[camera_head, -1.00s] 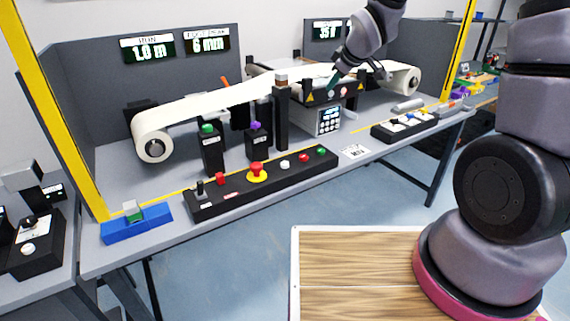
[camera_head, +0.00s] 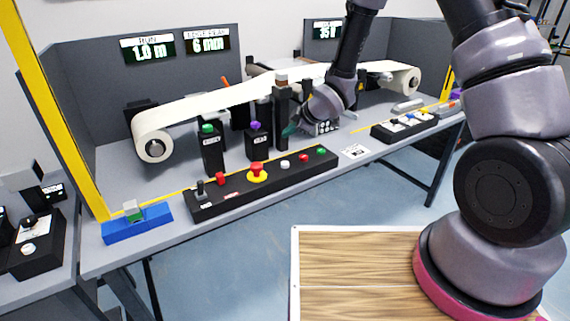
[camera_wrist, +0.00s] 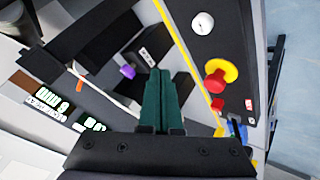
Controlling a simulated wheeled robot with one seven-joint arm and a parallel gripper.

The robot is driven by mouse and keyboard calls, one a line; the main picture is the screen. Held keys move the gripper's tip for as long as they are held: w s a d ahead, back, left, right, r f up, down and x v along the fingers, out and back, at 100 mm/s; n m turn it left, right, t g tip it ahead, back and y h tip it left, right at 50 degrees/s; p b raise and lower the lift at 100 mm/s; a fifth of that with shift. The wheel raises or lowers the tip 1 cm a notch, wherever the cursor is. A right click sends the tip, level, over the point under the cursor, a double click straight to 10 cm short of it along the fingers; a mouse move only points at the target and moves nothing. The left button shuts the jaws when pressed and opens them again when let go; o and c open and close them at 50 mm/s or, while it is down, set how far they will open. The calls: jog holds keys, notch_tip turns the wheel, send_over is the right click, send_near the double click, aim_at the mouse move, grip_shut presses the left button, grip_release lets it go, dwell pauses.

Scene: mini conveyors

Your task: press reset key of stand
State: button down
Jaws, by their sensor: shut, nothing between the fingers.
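My gripper (camera_head: 288,131) is shut and empty in the head view, just right of the stand with a purple key. In the wrist view its dark green fingers (camera_wrist: 161,76) lie together. The purple key (camera_head: 254,125) tops a short black stand (camera_head: 258,146); it also shows in the wrist view (camera_wrist: 128,71), left of the fingertips, apart from them. A second black stand (camera_head: 211,158) with a green key (camera_head: 208,129) is farther left. Each stand has a small white label, too small to read, so I cannot tell which key is reset.
A long black panel (camera_head: 240,200) lies in front, with a lever, a red emergency button (camera_head: 257,170) on yellow and several small buttons. A black post (camera_head: 282,115) stands beside my gripper. A white web and roll (camera_head: 153,137) run behind. A blue block (camera_head: 137,226) sits at left.

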aim_at(288, 164)
jog(key=shift+f, duration=4.2)
jog(key=shift+f, duration=0.4)
jog(key=shift+f, duration=0.45)
jog(key=shift+r, duration=0.9)
jog(key=shift+r, duration=2.5)
jog(key=shift+d, duration=0.1)
